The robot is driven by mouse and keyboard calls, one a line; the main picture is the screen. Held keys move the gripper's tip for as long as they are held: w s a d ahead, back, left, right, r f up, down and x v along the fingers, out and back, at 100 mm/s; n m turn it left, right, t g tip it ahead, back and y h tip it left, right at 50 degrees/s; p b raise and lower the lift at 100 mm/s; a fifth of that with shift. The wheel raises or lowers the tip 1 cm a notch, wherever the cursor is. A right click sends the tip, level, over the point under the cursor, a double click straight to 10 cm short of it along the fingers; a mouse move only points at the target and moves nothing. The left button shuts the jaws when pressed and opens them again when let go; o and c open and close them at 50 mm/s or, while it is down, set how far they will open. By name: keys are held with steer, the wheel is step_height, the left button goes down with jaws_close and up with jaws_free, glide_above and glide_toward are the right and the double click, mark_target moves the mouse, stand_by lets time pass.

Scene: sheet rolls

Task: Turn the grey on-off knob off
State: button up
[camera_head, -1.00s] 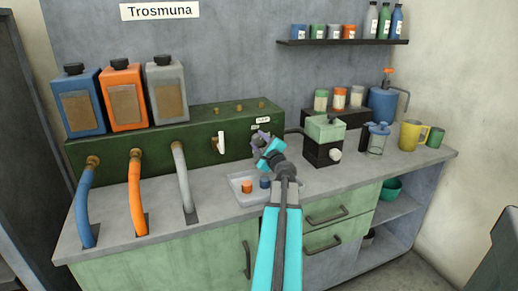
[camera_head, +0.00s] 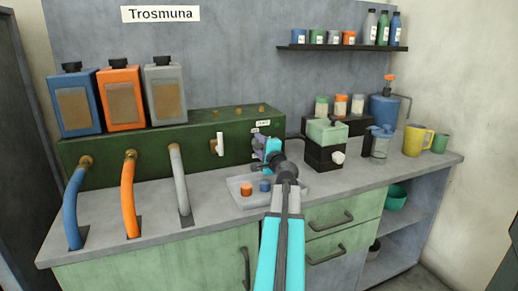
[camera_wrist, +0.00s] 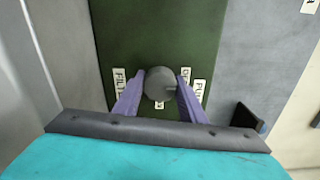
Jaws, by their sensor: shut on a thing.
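The grey knob (camera_wrist: 159,83) sits on the dark green panel between small white labels, in the middle of the wrist view. My gripper (camera_wrist: 161,92) has its two purple fingers on either side of it, shut on it. A pale mark shows near the knob's lower edge. In the head view my gripper (camera_head: 259,149) is against the right end of the green box (camera_head: 190,145), and it hides the knob there.
A white lever (camera_head: 220,144) stands on the box to the left. A tray (camera_head: 240,200) with an orange and a blue piece lies below my gripper. A green and black machine (camera_head: 325,145) stands close on the right. Blue, orange and grey hoses rise at the left.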

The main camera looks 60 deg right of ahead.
stand_by(0.4)
steer(key=o, duration=1.1)
steer(key=shift+c, duration=0.2)
steer(key=shift+b+v, duration=0.35)
steer(key=shift+v, duration=5.1)
steer(key=shift+s+a+f+b, duration=0.15)
steer(key=shift+s+b, duration=0.1)
steer(key=shift+b, duration=0.65)
steer(key=b+v, duration=0.1)
steer(key=b, duration=0.6)
steer(key=shift+s+a, duration=0.2)
steer(key=shift+s, duration=0.15)
steer(key=shift+s+a+b, duration=0.15)
steer(key=shift+s+b, duration=0.05)
steer(key=shift+b, duration=0.35)
steer(key=shift+r, duration=0.2)
